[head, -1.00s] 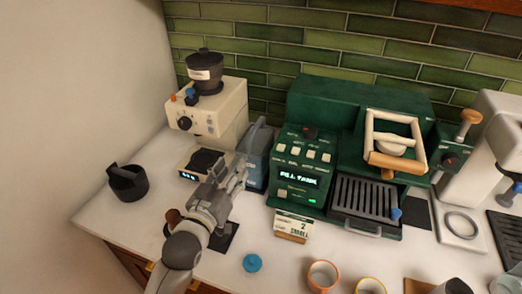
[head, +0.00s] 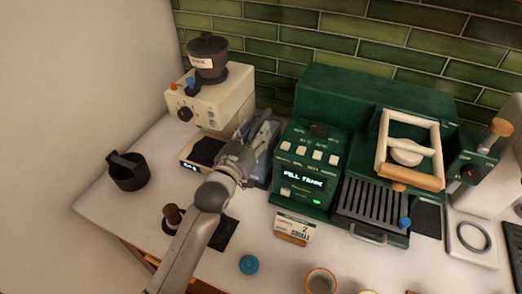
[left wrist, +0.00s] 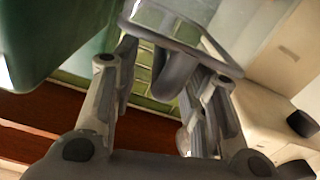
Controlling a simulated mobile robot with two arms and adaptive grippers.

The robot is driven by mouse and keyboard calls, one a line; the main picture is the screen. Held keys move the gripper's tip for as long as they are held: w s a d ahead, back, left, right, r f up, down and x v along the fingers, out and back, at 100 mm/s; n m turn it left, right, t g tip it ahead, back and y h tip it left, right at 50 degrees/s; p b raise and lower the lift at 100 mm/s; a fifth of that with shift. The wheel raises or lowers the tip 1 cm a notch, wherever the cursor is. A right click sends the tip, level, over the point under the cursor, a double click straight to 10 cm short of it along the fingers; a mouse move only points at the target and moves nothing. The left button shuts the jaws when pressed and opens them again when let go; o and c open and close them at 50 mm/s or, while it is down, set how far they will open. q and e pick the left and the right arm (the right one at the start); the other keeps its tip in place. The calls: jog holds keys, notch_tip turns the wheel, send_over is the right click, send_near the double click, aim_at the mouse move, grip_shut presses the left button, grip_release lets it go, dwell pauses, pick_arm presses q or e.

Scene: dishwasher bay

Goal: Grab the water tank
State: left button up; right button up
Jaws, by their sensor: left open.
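The water tank (head: 264,148) is a translucent blue-grey container with a dark grey handle. It stands between the cream grinder and the green espresso machine. My left gripper (head: 248,148) is at the tank's upper part in the head view and covers some of it. In the left wrist view, the fingers of my left gripper (left wrist: 163,85) are apart. The tank's handle (left wrist: 172,76) shows between them, below the tank's clear body (left wrist: 180,20). Whether a finger touches the handle cannot be told. My right gripper is not in view.
The green espresso machine (head: 365,95) stands close on the tank's right, its display lit. The cream grinder (head: 225,105) stands close on its left. A black knock container (head: 128,172), a blue lid (head: 249,264) and a small sign (head: 295,228) are on the white counter.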

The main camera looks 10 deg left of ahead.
aim_at(259, 123)
pick_arm(q)
jog(key=w, duration=0.1)
jog(key=w+p, duration=0.1)
jog(key=w, duration=0.1)
jog(key=shift+d+r+p, duration=0.2)
jog(key=shift+r+p, duration=0.05)
jog(key=shift+p, duration=0.1)
jog(key=shift+w+d+f, duration=0.15)
jog(key=shift+w+f, duration=0.05)
jog(key=shift+w, duration=0.65)
jog(key=shift+c, duration=0.8)
grip_shut()
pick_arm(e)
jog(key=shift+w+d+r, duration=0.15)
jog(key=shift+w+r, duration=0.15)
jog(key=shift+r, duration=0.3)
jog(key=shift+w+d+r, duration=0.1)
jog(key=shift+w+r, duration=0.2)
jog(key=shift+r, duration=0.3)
pick_arm(q)
jog(key=shift+r, duration=0.3)
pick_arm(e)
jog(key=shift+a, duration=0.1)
